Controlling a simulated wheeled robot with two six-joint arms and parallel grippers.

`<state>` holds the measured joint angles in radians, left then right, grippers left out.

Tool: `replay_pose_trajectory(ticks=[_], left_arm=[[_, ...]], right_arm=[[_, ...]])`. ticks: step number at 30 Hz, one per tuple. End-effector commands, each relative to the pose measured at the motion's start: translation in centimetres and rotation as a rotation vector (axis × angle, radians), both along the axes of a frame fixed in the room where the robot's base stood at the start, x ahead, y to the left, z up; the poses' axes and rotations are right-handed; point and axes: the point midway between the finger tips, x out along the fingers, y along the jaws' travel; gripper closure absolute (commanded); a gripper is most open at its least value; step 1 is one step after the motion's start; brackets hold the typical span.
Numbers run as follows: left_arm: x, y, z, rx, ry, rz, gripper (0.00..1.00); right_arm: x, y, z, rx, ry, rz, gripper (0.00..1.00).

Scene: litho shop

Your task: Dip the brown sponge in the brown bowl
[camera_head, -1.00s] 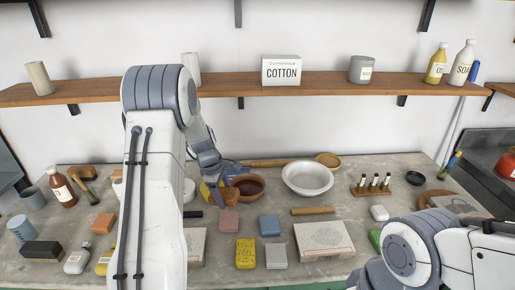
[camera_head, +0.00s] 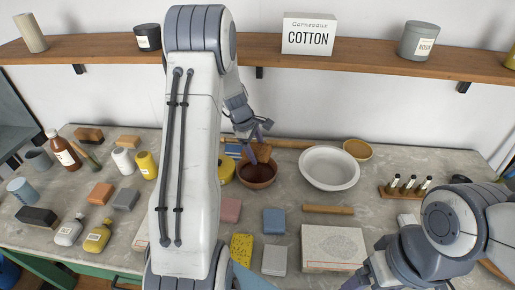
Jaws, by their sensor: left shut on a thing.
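The brown bowl (camera_head: 257,181) stands on the worktop, left of a large white bowl. My left gripper (camera_head: 258,148) reaches over it from behind my left arm. It is shut on the brown sponge (camera_head: 264,154), a small orange-brown block, which shows at the bowl's far rim. A finger hides part of the sponge, and I cannot tell whether it touches the dark inside of the bowl. My right arm comes in at the lower right, and its fingertips are not visible.
The white bowl (camera_head: 329,168) and a wooden bowl (camera_head: 357,149) stand to the right. A yellow round container (camera_head: 227,172) is close on the left. Sponges, a yellow sponge (camera_head: 241,248) among them, and a pale slab (camera_head: 333,248) lie in front. A shelf (camera_head: 270,57) runs behind.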

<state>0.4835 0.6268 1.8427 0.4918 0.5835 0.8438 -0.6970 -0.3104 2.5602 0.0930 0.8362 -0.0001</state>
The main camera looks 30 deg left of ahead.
Motion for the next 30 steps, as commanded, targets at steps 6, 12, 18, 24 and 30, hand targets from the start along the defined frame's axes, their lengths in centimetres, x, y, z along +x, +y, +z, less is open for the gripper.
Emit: replay_pose_trajectory(ticks=[6, 12, 18, 24, 30], left_arm=[[0.1, -0.1, -2.8, 0.000, 0.000, -0.002, 0.68], [0.1, -0.1, -4.6, 0.000, 0.001, -0.002, 0.68], [0.1, -0.1, -6.6, 0.000, 0.001, -0.002, 0.68], [0.1, -0.1, -8.1, -0.001, 0.000, -0.002, 0.68], [0.1, -0.1, -8.3, 0.000, 0.000, -0.002, 0.68]], right_arm=[[0.0, 0.0, -2.6, 0.000, 0.000, 0.000, 0.15], [0.0, 0.0, -4.1, 0.000, 0.000, 0.000, 0.15], [0.0, 0.0, -5.5, 0.000, 0.000, 0.000, 0.15], [0.0, 0.0, -6.4, 0.000, 0.000, 0.000, 0.15], [0.0, 0.0, -6.6, 0.000, 0.000, 0.000, 0.15]])
